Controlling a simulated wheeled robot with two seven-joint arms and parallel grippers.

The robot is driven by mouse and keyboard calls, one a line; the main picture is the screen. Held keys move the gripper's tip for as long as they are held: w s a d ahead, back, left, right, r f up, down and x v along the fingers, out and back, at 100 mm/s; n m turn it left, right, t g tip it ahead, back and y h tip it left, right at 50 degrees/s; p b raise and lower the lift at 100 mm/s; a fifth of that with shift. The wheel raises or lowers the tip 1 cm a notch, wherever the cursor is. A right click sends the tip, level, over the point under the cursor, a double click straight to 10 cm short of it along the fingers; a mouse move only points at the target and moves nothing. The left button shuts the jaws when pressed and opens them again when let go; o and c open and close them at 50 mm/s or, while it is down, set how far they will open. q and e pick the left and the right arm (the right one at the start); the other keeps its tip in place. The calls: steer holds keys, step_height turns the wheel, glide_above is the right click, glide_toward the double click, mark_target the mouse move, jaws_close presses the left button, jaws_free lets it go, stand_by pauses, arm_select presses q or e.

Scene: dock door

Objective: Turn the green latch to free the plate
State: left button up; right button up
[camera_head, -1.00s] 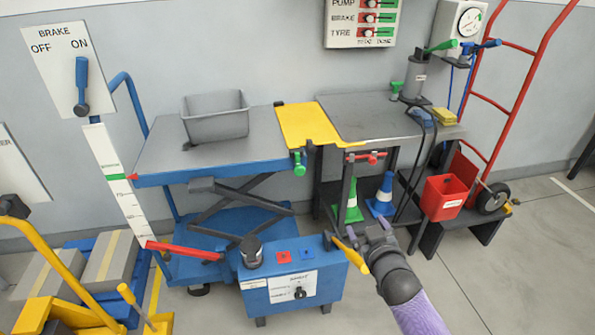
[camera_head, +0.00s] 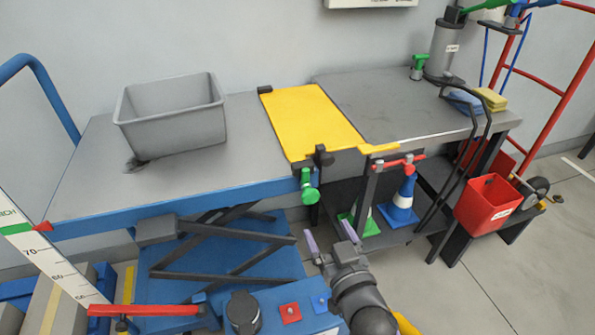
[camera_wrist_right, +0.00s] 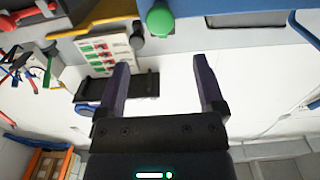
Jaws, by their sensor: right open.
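The green latch (camera_head: 309,188) hangs at the front edge of the blue lift table, below the near corner of the yellow plate (camera_head: 312,118). The plate lies flat across the gap between the lift table and the grey bench. My right gripper (camera_head: 330,240) is open and empty, below and a little right of the latch, apart from it. In the right wrist view, the green knob of the latch (camera_wrist_right: 159,20) shows at the top, beyond the two open fingers (camera_wrist_right: 161,85). My left gripper is in neither view.
A grey bin (camera_head: 172,115) stands on the lift table (camera_head: 80,185). A red-handled bar (camera_head: 398,163) sits at the bench's front edge, right of the latch. Cones (camera_head: 401,205) stand beneath the bench. A red bucket (camera_head: 488,203) is at right.

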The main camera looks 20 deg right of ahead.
mark_target(312, 198)
steer(key=w+b, duration=0.1)
steer(key=w, duration=0.3)
steer(key=w+b, duration=0.2)
steer(key=w, duration=0.3)
steer(key=shift+a+f, duration=0.15)
steer(key=shift+f, duration=0.05)
steer(key=shift+w+r, duration=0.1)
steer(key=shift+w, duration=0.25)
steer(key=shift+w+r+b, duration=0.1)
steer(key=shift+w+b, duration=0.15)
steer(key=shift+b, duration=0.05)
steer(key=shift+c, duration=1.4)
steer(key=c, duration=0.7)
jaws_close()
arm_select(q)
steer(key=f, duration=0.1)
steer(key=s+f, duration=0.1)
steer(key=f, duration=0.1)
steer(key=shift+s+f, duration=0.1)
